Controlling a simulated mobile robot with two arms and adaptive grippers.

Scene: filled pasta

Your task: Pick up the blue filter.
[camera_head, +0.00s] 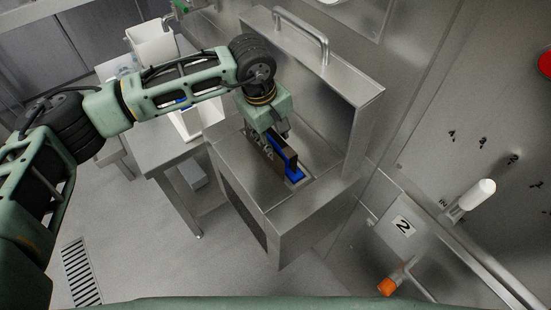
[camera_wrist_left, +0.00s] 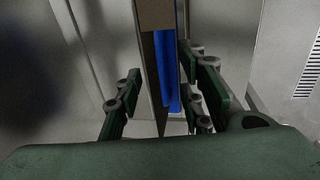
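The blue filter (camera_head: 293,168) stands upright in the open steel box, with a dark brown plate-like part along its side. My left gripper (camera_head: 266,142) reaches down over it from above. In the left wrist view the filter (camera_wrist_left: 169,75) shows as a blue strip beside a brown and grey panel, between the two fingers of the left gripper (camera_wrist_left: 163,100). The fingers are apart, one on each side, and a narrow gap shows at the left finger. Contact on the right side is hard to tell. My right gripper is not in view.
The steel box (camera_head: 290,218) has a raised lid (camera_head: 318,68) with a handle behind my gripper. A steel table (camera_head: 160,155) with white containers (camera_head: 152,42) stands to the left. Pipes with an orange cap (camera_head: 387,287) are at the lower right. Open floor lies at the lower left.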

